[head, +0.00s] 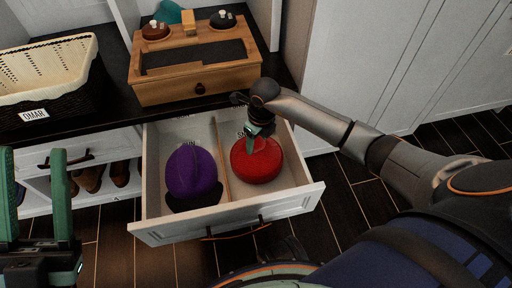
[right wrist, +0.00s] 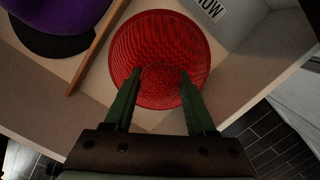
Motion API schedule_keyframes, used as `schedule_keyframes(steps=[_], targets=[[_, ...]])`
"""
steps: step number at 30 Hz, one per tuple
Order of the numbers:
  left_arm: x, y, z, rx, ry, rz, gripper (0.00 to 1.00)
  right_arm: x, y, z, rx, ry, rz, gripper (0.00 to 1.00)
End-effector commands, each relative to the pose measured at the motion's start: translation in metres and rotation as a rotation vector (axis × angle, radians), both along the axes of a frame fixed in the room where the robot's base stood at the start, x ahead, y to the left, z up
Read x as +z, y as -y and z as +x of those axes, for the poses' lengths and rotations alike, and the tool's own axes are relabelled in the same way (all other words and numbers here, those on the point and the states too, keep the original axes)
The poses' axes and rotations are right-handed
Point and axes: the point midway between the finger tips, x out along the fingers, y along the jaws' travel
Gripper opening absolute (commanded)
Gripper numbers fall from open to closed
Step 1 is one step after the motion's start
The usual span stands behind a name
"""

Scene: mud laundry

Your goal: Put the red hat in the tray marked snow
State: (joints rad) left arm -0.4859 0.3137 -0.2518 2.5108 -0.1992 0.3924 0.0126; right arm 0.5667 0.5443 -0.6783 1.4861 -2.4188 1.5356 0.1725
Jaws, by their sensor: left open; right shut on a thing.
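The red hat (head: 258,163) lies in the right compartment (head: 292,170) of the open drawer. It also shows in the right wrist view (right wrist: 160,38). A label reading "NOW" (right wrist: 208,8), its start cut off by the view, is on that compartment's back wall. My right gripper (head: 255,140) reaches down from above and is shut on the red hat, with one green finger on each side of the gripped part in the wrist view (right wrist: 158,92). My left gripper (head: 32,155) is open and empty at the left edge, apart from the drawer.
A purple hat (head: 192,170) with a dark brim lies in the left compartment, behind a wooden divider (head: 220,160). A wooden box (head: 195,80) and a basket labelled OMAR (head: 45,75) stand on the dark counter. Shoes (head: 105,175) sit on a shelf left of the drawer.

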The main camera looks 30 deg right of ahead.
Motion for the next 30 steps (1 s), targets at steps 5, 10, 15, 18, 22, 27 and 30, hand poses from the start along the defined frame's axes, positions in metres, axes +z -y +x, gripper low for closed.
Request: schedule_keyframes(steps=[5, 10, 15, 18, 22, 27, 30], targets=[[-0.0097, 0.0018, 0.001, 0.004, -0.007, 0.009, 0.5, -0.0178, -0.0015, -0.0002, 0.001, 0.0, 0.002, 0.0], [-0.0085, 0.0017, 0.0012, 0.005, -0.008, 0.005, 0.5, -0.0166, -0.0016, -0.0001, 0.001, 0.0, 0.002, 0.0], [-0.0098, 0.0014, 0.0013, 0.007, -0.009, 0.0, 0.5, -0.0193, -0.0017, -0.0002, 0.001, -0.001, 0.002, 0.61], [-0.0096, 0.0014, 0.0013, 0.007, -0.009, 0.0, 0.5, -0.0191, -0.0016, -0.0003, 0.001, -0.001, 0.002, 0.72], [-0.0097, 0.0015, 0.0012, 0.006, -0.009, 0.0, 0.5, -0.019, -0.0017, -0.0002, 0.001, -0.001, 0.002, 0.86], [-0.0097, 0.0015, 0.001, 0.006, -0.008, 0.0, 0.5, -0.019, -0.0017, -0.0002, 0.001, -0.001, 0.002, 0.86], [-0.0085, 0.0015, 0.001, 0.006, -0.008, 0.0, 0.5, -0.0174, -0.0018, -0.0002, 0.001, -0.001, 0.002, 0.86]])
